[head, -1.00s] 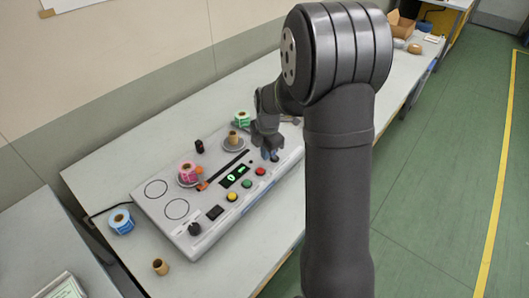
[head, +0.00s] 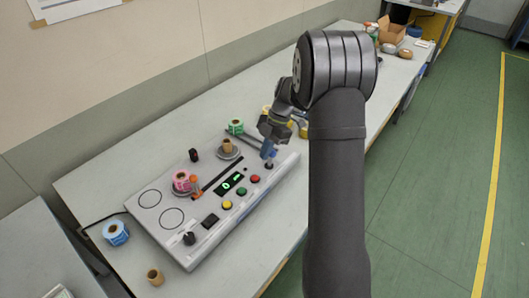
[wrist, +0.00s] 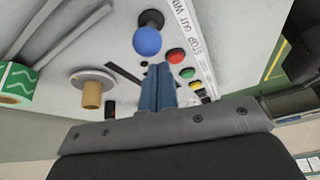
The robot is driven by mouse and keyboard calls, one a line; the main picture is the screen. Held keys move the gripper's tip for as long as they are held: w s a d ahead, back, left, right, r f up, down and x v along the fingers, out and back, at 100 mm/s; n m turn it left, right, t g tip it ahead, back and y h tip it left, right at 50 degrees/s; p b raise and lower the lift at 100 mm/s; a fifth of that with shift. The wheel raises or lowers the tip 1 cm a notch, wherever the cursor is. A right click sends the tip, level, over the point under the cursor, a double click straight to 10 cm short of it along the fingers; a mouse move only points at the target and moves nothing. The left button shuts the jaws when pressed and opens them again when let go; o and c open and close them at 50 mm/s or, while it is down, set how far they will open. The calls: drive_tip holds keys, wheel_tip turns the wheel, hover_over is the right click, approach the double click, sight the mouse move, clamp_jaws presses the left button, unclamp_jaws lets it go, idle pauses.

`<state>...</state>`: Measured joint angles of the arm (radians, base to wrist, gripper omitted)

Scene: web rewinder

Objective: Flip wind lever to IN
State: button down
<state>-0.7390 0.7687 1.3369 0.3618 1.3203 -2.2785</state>
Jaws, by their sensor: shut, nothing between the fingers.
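The wind lever has a round blue knob (wrist: 147,41) on a black base, at the top of the wrist view beside a printed strip reading STOP and OUT. In the head view its dark base (head: 269,166) shows at the right end of the machine panel (head: 160,235). My gripper (wrist: 158,68) has blue fingers, shut and empty. In the wrist view the fingertips point toward the knob with a small gap in the picture. My gripper also shows above the lever in the head view (head: 268,153); I cannot tell there whether it touches. The lever's exact position is unclear.
Red (head: 255,179), yellow (head: 227,205) and other buttons line the panel's front edge near a green display (head: 230,183). A cardboard core (head: 227,146), a pink label roll (head: 182,182) and a green roll (head: 236,127) stand behind. A blue roll (head: 115,232) lies at left.

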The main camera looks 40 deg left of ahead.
drive_tip(key=shift+r, duration=0.2)
drive_tip(key=shift+r, duration=0.6)
drive_tip(key=s+a+r, duration=0.1)
drive_tip(key=s+r, duration=0.1)
drive_tip(key=s, duration=0.2)
drive_tip(key=w+r, duration=0.6)
drive_tip(key=r, duration=0.1)
drive_tip(key=shift+w+d, duration=0.3)
drive_tip(key=shift+d, duration=0.1)
